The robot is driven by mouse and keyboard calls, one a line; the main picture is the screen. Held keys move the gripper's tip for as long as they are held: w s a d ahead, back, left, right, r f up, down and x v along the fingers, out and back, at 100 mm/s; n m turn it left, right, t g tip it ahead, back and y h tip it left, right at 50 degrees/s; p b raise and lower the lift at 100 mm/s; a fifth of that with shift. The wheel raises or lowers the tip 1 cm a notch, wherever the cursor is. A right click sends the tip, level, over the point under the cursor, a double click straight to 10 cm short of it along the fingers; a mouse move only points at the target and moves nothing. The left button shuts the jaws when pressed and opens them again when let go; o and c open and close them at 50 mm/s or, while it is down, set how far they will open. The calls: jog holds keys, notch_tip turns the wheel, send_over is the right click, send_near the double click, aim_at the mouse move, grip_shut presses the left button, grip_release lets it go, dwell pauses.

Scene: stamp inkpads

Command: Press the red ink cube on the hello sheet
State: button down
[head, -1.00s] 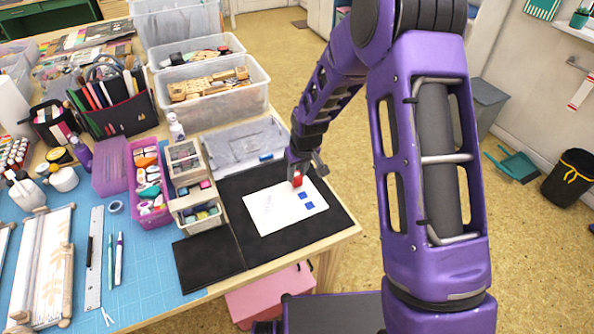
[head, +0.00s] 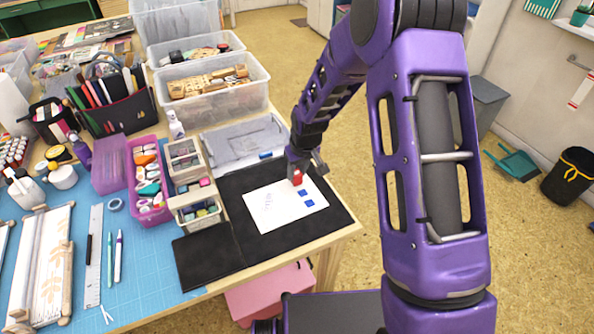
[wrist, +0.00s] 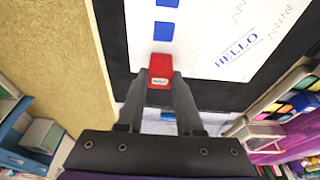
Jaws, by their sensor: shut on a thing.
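My gripper (wrist: 160,92) is shut on a red ink cube (wrist: 160,66); in the head view the cube (head: 297,179) shows just below the fingers. The cube is over the top right part of the white hello sheet (head: 270,222). I cannot tell whether its underside touches the paper. In the wrist view the sheet (wrist: 210,25) shows blue HELLO lettering and two blue squares in line with the cube. The same blue squares (head: 307,198) show in the head view. Any mark under the cube is hidden.
The sheet lies on a black mat (head: 225,190) near the table's right corner. A wooden organizer (head: 186,165), a pink tray (head: 150,195) and a clear bin (head: 215,95) stand left and behind. Open floor lies beyond the table's right edge.

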jog(key=shift+s+f+b, duration=0.1)
jog(key=shift+f+b, duration=0.25)
jog(key=shift+f, duration=0.1)
dwell(1.5)
jog(key=shift+r, duration=0.2)
jog(key=shift+r+p, duration=0.3)
jog(key=shift+r, duration=0.15)
jog(key=shift+r, duration=0.15)
jog(key=shift+r+p, duration=1.7)
jog(key=shift+r, duration=0.95)
